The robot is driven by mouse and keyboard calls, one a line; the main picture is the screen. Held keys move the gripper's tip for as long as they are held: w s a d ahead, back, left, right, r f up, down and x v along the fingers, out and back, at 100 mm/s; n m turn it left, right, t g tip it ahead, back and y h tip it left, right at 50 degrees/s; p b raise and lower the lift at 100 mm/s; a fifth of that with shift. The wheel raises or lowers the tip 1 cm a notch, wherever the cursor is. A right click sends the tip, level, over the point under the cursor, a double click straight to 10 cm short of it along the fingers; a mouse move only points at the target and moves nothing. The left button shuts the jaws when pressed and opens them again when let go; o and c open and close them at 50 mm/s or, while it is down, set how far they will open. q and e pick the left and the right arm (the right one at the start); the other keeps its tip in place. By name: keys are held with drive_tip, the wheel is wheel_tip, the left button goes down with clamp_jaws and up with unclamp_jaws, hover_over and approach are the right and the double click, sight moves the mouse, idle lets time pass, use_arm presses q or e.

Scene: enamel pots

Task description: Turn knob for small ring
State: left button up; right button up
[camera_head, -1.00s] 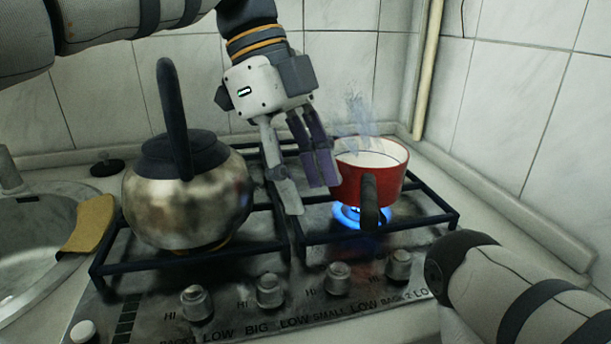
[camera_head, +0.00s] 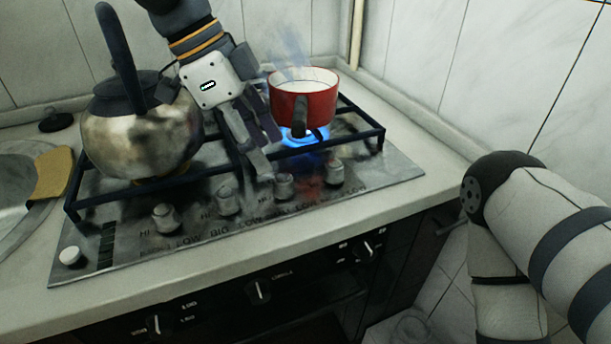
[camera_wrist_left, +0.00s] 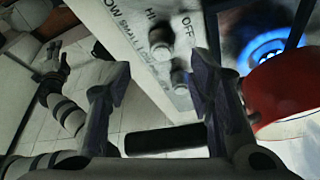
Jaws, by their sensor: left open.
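A row of several metal knobs runs along the stove's front panel. The third knob from the left (camera_head: 284,186), by the SMALL label, is just below and right of my left gripper (camera_head: 266,155). My left gripper is open and empty, pointing down in front of the red pot. In the left wrist view its fingers (camera_wrist_left: 160,85) are spread, with a knob (camera_wrist_left: 180,78) in the gap between them in the picture; contact cannot be told. The small ring (camera_head: 304,138) burns blue under the red pot (camera_head: 303,97). My right gripper (camera_wrist_left: 52,62) shows small in the left wrist view.
A metal kettle (camera_head: 140,140) stands on the grate to the left. The oven front with its dials (camera_head: 260,291) lies below the counter edge. A sink (camera_head: 15,190) is at far left.

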sight(280, 175)
use_arm(q)
drive_tip(key=x, duration=0.5)
drive_tip(key=shift+w+f, duration=0.15)
drive_tip(key=shift+f, duration=0.2)
drive_tip(key=shift+d+f, duration=0.2)
drive_tip(key=shift+f, duration=0.3)
drive_tip(key=c, duration=1.1)
drive_tip(key=m, duration=0.1)
drive_tip(key=m+g+b, duration=0.1)
drive_tip(key=m, duration=0.1)
drive_tip(key=shift+w+f+g, duration=0.15)
drive_tip(key=shift+f+g, duration=0.15)
drive_tip(key=shift+f, duration=0.05)
drive_tip(key=shift+c, duration=0.2)
drive_tip(key=shift+r+m+y+b, duration=0.15)
drive_tip(key=shift+m+y+b, duration=0.2)
drive_tip(key=shift+m, duration=0.35)
drive_tip(key=shift+r, duration=0.25)
use_arm(e)
drive_tip(key=shift+s+f+g, duration=0.4)
drive_tip(key=shift+s+f, duration=0.3)
drive_tip(key=shift+f, duration=0.3)
use_arm(q)
drive_tip(key=o, duration=1.1)
drive_tip(key=shift+o, duration=0.2)
